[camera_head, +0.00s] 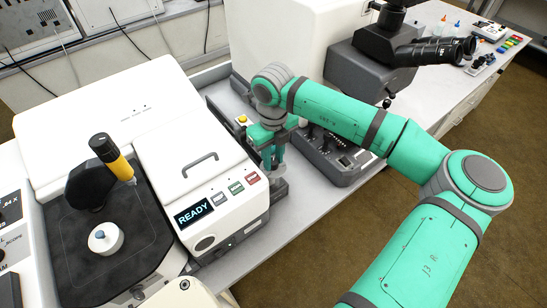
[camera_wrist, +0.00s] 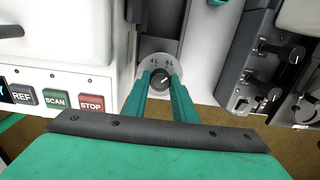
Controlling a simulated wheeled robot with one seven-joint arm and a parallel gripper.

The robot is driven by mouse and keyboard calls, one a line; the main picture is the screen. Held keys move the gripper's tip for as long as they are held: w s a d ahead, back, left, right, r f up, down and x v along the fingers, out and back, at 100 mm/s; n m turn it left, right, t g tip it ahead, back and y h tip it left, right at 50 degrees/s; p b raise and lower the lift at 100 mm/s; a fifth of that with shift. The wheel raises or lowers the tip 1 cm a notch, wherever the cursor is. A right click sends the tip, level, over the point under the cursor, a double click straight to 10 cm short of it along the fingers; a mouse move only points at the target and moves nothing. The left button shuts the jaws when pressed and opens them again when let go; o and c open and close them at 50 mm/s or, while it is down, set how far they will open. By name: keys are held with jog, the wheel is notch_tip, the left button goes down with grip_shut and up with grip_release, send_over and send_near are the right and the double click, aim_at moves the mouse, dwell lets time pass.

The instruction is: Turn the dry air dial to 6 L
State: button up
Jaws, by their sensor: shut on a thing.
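The dry air dial (camera_wrist: 159,78) is a small dark round knob on a pale round scale plate (camera_wrist: 160,60). The labels 4 L and 6 L show on the plate's far side, 4 L to the left and 6 L to the right. A light mark shows on the knob and seems to slant up and right, but it is too small to read surely. My gripper (camera_wrist: 161,80) is shut on the knob, one green finger on each side. In the head view my gripper (camera_head: 273,163) points down between the two instruments and the dial is hidden.
Left of my gripper stands a white instrument (camera_head: 195,150) with a READY screen (camera_head: 193,213) and REF, SCAN and STOP buttons. To the right is a grey control unit (camera_head: 335,160) beneath my arm, with a microscope (camera_head: 395,50) behind it. The gap around the dial is narrow.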

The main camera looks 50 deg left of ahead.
aim_at(273, 161)
jog(key=shift+n, duration=1.9)
jog(key=o, duration=1)
jog(key=shift+o, duration=0.2)
notch_tip(273, 161, up, 11)
jog(key=shift+f, duration=0.1)
